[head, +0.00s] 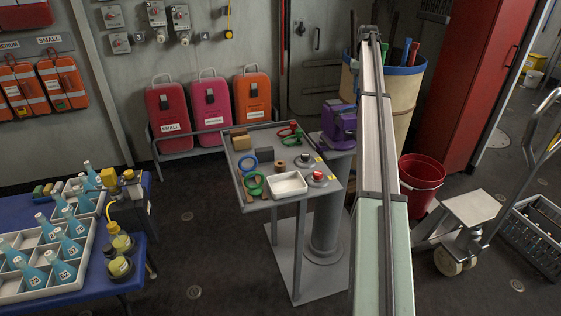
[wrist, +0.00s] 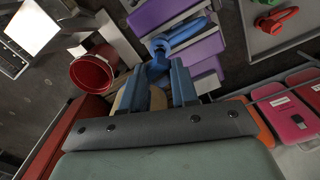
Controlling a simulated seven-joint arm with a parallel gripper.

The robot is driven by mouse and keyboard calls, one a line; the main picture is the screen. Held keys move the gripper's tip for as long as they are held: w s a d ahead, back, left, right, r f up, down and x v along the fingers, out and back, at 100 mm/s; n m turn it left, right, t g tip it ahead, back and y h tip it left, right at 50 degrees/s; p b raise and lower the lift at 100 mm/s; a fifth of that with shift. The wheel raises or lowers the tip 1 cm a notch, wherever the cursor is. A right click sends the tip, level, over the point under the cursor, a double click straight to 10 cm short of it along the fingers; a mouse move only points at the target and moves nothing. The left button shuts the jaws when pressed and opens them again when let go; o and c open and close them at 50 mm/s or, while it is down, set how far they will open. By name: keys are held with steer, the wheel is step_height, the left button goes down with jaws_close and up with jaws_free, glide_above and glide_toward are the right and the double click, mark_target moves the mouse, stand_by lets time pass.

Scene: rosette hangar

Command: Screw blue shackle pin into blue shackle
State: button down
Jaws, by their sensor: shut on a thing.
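In the wrist view my gripper (wrist: 157,80) has its two blue-grey fingers closed around a small blue piece, which looks like the blue shackle pin (wrist: 157,70). Just past the fingertips is the blue shackle (wrist: 183,34), lying across the purple vise (wrist: 205,50). The pin meets or overlaps the shackle's near end in this view; I cannot tell whether it is in the hole or how far. In the head view the purple vise (head: 338,124) stands on a grey pedestal, partly behind my arm. My gripper, the pin and the shackle are hidden there.
A grey tray table (head: 240,195) beside the vise holds red and green shackles, rings, blocks and a white tray (head: 289,185). A drum (head: 405,85) and a red bucket (head: 421,180) stand close to the right of my arm. Colored cases (head: 210,110) line the wall.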

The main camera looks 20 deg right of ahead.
mark_target(358, 97)
steer(key=shift+f, duration=2.25)
stand_by(4.2)
steer(key=m, duration=0.5)
steer(key=shift+m, duration=0.3)
steer(key=m, duration=0.4)
steer(key=shift+f, duration=0.1)
steer(key=shift+m, duration=0.3)
